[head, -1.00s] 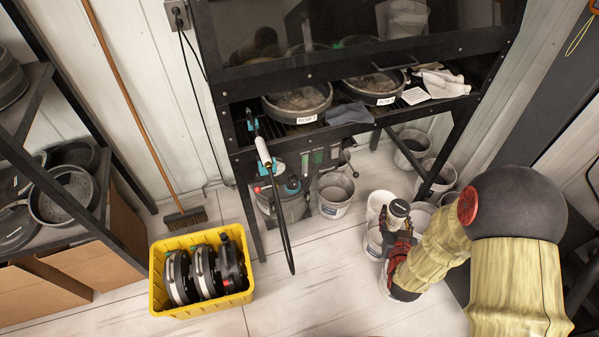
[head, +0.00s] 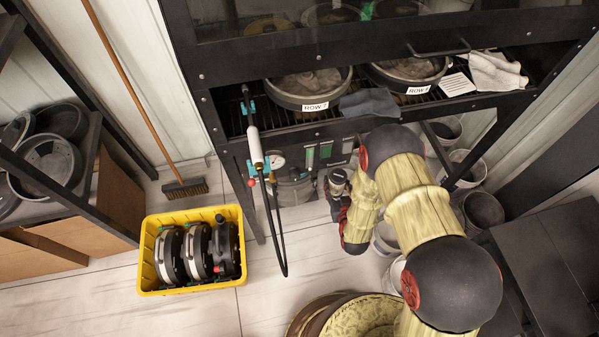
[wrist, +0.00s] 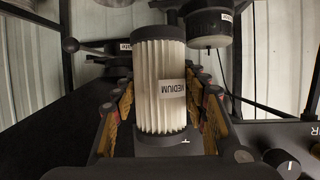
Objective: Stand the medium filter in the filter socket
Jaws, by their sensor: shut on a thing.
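The medium filter (wrist: 158,70) is a white pleated cylinder with dark end caps and a MEDIUM label. It stands upright between the fingers of my gripper (wrist: 160,118), which is shut on it. In the head view my gripper (head: 342,206) holds the filter (head: 339,181) in front of the lower part of the black bench frame, right of the pressure gauge. A dark round housing (wrist: 209,24) with a small label hangs behind the filter at upper right in the wrist view. I cannot make out the filter socket for certain.
A yellow crate (head: 150,233) with several dark round units stands on the floor at left. A hose with a white wand (head: 255,147) hangs at the bench front. Buckets (head: 385,238) stand close to my arm. Pans (head: 303,100) sit on the bench shelf.

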